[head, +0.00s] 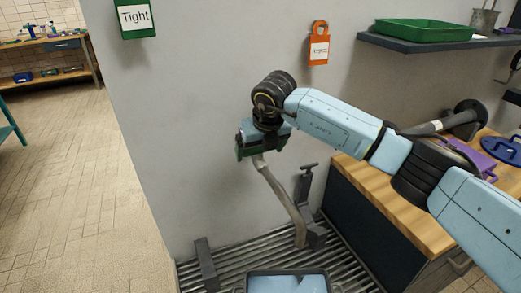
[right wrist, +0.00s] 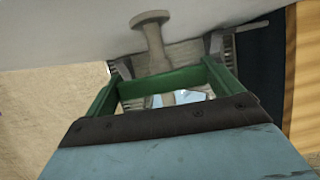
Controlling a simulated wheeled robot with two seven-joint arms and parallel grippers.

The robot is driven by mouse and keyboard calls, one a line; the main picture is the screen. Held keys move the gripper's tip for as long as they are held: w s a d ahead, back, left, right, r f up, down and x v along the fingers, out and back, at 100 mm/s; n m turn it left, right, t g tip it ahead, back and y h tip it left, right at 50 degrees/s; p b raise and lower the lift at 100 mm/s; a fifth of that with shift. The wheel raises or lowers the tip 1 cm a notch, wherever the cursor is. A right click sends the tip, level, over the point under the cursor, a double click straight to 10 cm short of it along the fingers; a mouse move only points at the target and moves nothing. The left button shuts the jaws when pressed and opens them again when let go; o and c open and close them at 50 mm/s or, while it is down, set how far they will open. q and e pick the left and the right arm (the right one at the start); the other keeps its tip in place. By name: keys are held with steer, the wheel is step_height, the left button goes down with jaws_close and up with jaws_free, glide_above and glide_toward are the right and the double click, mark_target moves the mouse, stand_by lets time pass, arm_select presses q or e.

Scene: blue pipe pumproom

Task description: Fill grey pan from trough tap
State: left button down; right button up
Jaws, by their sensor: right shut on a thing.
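The tap (head: 280,197) is a beige-grey pipe that slants down and right from my right gripper towards the trough. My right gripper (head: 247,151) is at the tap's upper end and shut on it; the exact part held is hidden. In the right wrist view its green fingers (right wrist: 165,83) close in front of the tap stem (right wrist: 153,45). The grey pan (head: 287,272) stands on the slatted trough (head: 225,272), cut off by the bottom edge. Its inside shows pale blue; I cannot tell how deep any water is. My left gripper is out of view.
Upright dark brackets (head: 205,264) stand on the trough. A wooden counter (head: 385,205) is at right, with a purple item (head: 478,160) and a blue lid (head: 503,150). A shelf (head: 430,45) holds a green tray (head: 423,30). The tiled floor (head: 70,170) at left is free.

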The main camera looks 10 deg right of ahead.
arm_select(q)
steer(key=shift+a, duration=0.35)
arm_select(e)
steer(key=o, duration=0.7)
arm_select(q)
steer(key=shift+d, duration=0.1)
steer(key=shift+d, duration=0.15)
arm_select(e)
steer(key=shift+r, duration=0.1)
steer(key=shift+r, duration=0.2)
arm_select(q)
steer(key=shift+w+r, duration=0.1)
arm_select(e)
steer(key=v, duration=1.3)
steer(key=shift+s, duration=0.1)
